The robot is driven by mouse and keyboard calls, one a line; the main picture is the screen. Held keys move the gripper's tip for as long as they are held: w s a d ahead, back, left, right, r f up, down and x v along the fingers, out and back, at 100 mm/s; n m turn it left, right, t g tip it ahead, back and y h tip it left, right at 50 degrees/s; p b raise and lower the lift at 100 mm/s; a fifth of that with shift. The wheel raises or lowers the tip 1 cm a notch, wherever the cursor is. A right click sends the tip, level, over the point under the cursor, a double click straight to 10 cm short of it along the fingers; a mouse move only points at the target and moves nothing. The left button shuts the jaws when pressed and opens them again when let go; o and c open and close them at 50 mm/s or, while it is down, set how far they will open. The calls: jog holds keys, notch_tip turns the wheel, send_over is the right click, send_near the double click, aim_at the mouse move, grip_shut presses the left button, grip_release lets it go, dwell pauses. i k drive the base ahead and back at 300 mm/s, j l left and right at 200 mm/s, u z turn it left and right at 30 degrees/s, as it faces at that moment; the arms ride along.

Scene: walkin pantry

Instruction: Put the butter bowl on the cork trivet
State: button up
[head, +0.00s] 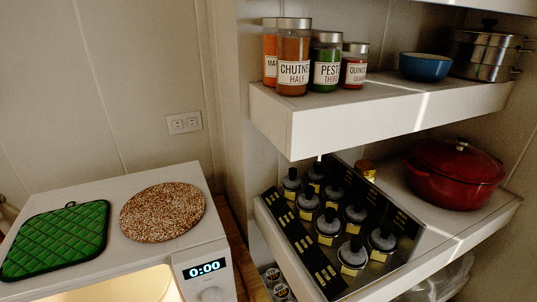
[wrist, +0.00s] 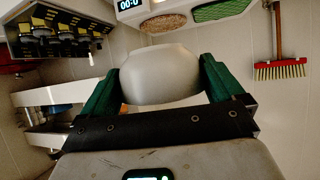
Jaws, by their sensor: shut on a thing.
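The cork trivet (head: 163,212) is a speckled brown disc lying flat on top of the white microwave (head: 205,258), right of a green quilted pot holder (head: 57,240). In the wrist view the trivet (wrist: 163,23) shows at the top, beyond the bowl. My gripper (wrist: 160,64) has its green fingers shut on a plain cream-white bowl (wrist: 160,80), which I take for the butter bowl. One finger is on each side of it. The bowl's inside is hidden. My gripper and this bowl do not show in the head view.
The upper shelf (head: 350,122) holds labelled jars (head: 293,73), a blue bowl (head: 425,67) and steel pots (head: 485,55). The lower shelf holds a black bottle rack (head: 330,235) and a red pot (head: 457,175). In the wrist view a red-and-yellow broom (wrist: 281,70) hangs at the right.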

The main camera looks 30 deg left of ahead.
aim_at(163, 206)
jog(key=i+j, duration=0.7)
jog(key=j, duration=0.2)
